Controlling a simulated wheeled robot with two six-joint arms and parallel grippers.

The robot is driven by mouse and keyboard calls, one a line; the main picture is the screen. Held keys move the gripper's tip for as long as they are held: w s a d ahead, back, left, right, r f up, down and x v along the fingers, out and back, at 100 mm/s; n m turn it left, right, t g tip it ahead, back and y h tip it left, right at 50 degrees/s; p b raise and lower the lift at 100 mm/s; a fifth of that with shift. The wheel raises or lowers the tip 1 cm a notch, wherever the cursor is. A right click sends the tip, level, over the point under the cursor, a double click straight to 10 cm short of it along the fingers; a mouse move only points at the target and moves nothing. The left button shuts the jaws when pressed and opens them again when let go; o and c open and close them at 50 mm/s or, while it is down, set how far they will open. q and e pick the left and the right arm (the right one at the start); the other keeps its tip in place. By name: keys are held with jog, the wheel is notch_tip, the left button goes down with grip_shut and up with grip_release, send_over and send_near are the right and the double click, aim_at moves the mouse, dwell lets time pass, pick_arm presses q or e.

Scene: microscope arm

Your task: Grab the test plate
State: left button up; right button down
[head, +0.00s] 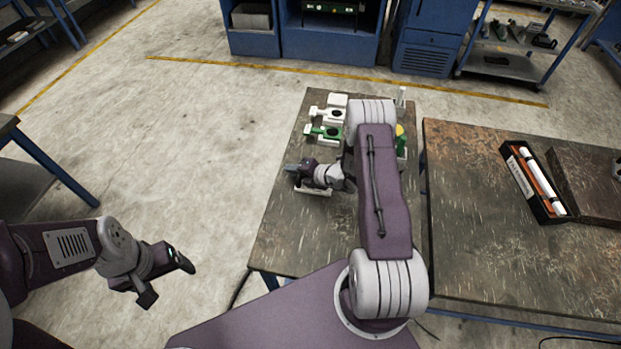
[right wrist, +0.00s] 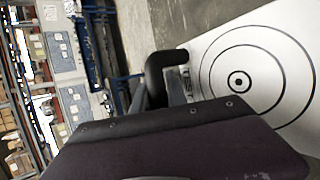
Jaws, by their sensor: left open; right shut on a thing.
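The test plate (right wrist: 265,70) is white with black concentric rings and partly visible lettering; it fills the right side of the right wrist view. My right gripper (head: 294,169) is low over the left part of the small table and is shut on the plate. A black finger (right wrist: 165,70) shows at the plate's lettered edge; the exact contact is hidden by my own purple wrist part. In the head view a white strip (head: 314,191) shows just under the gripper, likely the plate's edge. My left gripper (head: 168,280) is open and empty over the floor at the left.
On the small table (head: 285,225), a white fixture (head: 327,115) and a green-and-white one (head: 325,133) stand beyond my right gripper. A yellow-topped green thing (head: 401,138) is partly behind my right arm. A second table (head: 470,230) at right holds an open box (head: 532,182).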

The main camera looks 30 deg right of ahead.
dwell(0.3)
notch_tip(320, 180, up, 4)
jog(key=shift+w+r+b, duration=0.1)
jog(key=shift+r+b, duration=0.05)
jog(key=shift+b, duration=0.15)
jog(key=w+d+r, duration=0.5)
jog(key=w+r, duration=0.1)
jog(key=w, duration=0.4)
jog(key=shift+d+r+b, duration=0.25)
jog(key=shift+r+b, duration=0.1)
jog(key=shift+b, duration=0.1)
